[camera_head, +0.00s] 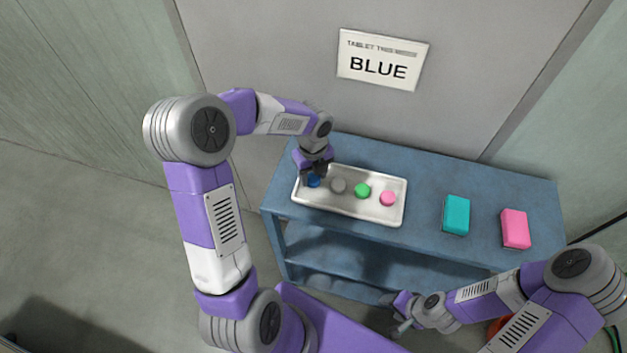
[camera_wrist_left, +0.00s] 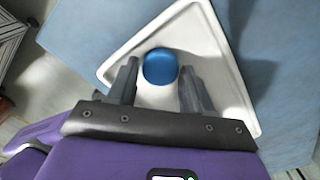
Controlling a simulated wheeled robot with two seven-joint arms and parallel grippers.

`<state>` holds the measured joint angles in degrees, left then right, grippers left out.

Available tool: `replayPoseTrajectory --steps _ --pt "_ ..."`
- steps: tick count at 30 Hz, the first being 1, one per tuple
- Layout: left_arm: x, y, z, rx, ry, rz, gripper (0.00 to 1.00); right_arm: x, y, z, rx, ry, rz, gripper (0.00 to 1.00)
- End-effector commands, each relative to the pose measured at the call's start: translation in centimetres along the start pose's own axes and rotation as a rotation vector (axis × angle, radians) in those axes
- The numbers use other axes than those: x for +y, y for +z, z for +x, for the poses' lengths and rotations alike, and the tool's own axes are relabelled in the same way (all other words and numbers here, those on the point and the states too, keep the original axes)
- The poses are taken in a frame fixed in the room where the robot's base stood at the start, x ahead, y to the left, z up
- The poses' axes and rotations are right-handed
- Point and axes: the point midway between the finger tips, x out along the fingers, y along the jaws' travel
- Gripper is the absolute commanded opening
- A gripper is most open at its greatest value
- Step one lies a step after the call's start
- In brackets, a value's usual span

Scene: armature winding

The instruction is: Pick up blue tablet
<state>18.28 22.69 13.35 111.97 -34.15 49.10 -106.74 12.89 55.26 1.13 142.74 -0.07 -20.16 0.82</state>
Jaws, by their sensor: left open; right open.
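The blue tablet (camera_head: 313,182) lies at the left end of a white tray (camera_head: 347,208) on the blue table. In the head view it is partly covered by my left gripper (camera_head: 315,174), which is right above it. In the left wrist view the round blue tablet (camera_wrist_left: 160,67) sits on the tray (camera_wrist_left: 228,100), in line with the gap between the fingers of my left gripper (camera_wrist_left: 158,85). That gripper is open, with a finger to each side. Whether the fingers touch the tablet, I cannot tell. My right gripper (camera_head: 402,314) is low in front of the table, away from the tray.
A teal box (camera_head: 456,214) and a pink box (camera_head: 515,229) stand on the table (camera_head: 425,190) to the right. A wall sign (camera_head: 383,60) reads BLUE.

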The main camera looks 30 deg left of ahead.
Motion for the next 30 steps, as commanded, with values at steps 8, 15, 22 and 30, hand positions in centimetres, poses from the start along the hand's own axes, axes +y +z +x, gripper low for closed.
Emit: replayPoseTrajectory --steps 8,15,22,30 --pt "0.0 0.0 0.9 0.0 -0.001 -0.001 0.5 0.1 0.0 0.2 0.001 0.0 0.0 0.56" --pt "0.0 0.0 0.9 0.0 -0.001 0.0 0.24 0.1 0.0 0.2 0.001 0.0 0.0 0.56" --pt "0.0 0.0 0.9 0.0 -0.001 0.0 0.13 0.1 -0.1 0.2 0.001 0.0 0.0 0.56" --pt "-0.1 0.0 -1.8 -0.003 -0.005 -0.001 0.13 -0.2 0.0 -0.5 0.001 0.0 0.0 0.56"
